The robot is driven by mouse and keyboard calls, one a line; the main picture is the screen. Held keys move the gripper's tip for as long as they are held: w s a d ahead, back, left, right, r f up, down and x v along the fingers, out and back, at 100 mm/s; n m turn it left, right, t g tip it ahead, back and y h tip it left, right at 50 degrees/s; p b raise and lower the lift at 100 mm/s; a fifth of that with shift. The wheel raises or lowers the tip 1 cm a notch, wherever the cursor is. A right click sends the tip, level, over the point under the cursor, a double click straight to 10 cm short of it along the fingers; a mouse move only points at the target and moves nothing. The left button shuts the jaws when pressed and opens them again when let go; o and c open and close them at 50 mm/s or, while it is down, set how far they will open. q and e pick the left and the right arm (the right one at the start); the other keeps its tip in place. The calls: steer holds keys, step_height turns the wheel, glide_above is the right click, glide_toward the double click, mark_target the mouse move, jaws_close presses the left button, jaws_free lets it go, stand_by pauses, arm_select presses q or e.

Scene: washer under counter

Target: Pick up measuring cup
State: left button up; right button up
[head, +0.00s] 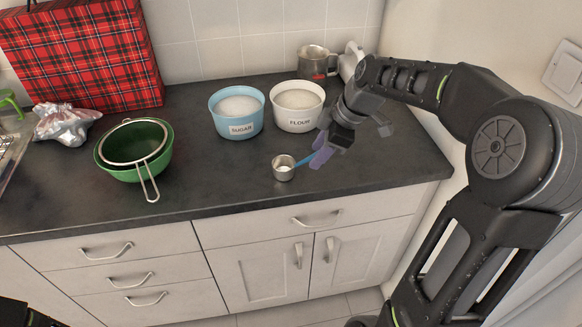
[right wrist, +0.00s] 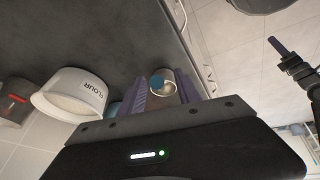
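The measuring cup (head: 284,167) is a small metal cup with a blue handle, sitting on the dark counter near its front edge. Its handle points right, toward my right gripper (head: 314,153). The right gripper's purple fingers are apart at the handle's end. In the right wrist view the cup (right wrist: 168,88) and the round blue handle end show between the two spread fingers (right wrist: 162,88). I see no clear grip on the handle. My left gripper (right wrist: 283,52) shows at the right of the right wrist view, with one purple finger visible; its opening is unclear.
A blue sugar tub (head: 237,116) and a white flour tub (head: 297,108) stand behind the cup. A metal mug (head: 313,62) is at the back wall. A green bowl with a strainer (head: 135,152) stands left. The counter between bowl and cup is clear.

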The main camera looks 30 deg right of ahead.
mark_target(300, 161)
steer(key=p+x, duration=0.1)
steer(key=x, duration=0.3)
steer(key=shift+a+p, duration=0.1)
steer(key=shift+p, duration=0.25)
steer(key=shift+w+f, duration=0.2)
steer(key=shift+f, duration=0.3)
steer(key=shift+c, duration=0.4)
jaws_close()
